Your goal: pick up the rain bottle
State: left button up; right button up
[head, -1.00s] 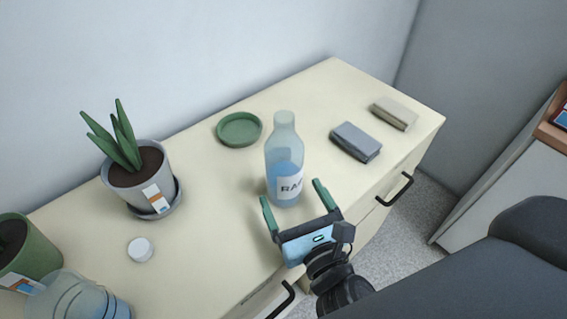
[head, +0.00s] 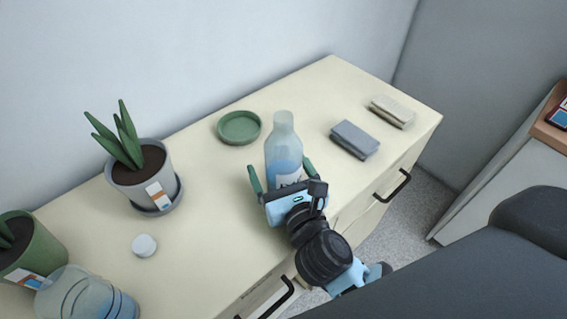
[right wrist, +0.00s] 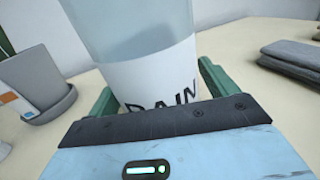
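The rain bottle (head: 283,148) stands upright on the cream cabinet top, clear with blue liquid and a white label. In the right wrist view the bottle (right wrist: 150,65) fills the space ahead, its label reading RAIN. My right gripper (head: 281,172) is open, with one green finger on each side of the bottle's lower part. In the right wrist view its fingers (right wrist: 157,90) flank the bottle; I cannot tell whether either touches it. The gripper body hides the bottle's base in the head view. My left gripper is not in view.
A potted plant (head: 143,180), a white cap (head: 144,245) and a clear ribbed container (head: 85,300) are at left. A green dish (head: 239,127) lies behind the bottle. Drawer handles (head: 391,186) jut from the front.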

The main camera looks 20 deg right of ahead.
aim_at(279, 133)
jog(key=c, duration=1.1)
notch_tip(279, 133, up, 10)
jog(key=p, duration=0.3)
jog(key=shift+f, duration=0.25)
jog(key=shift+c, duration=0.2)
jog(key=shift+r, duration=0.35)
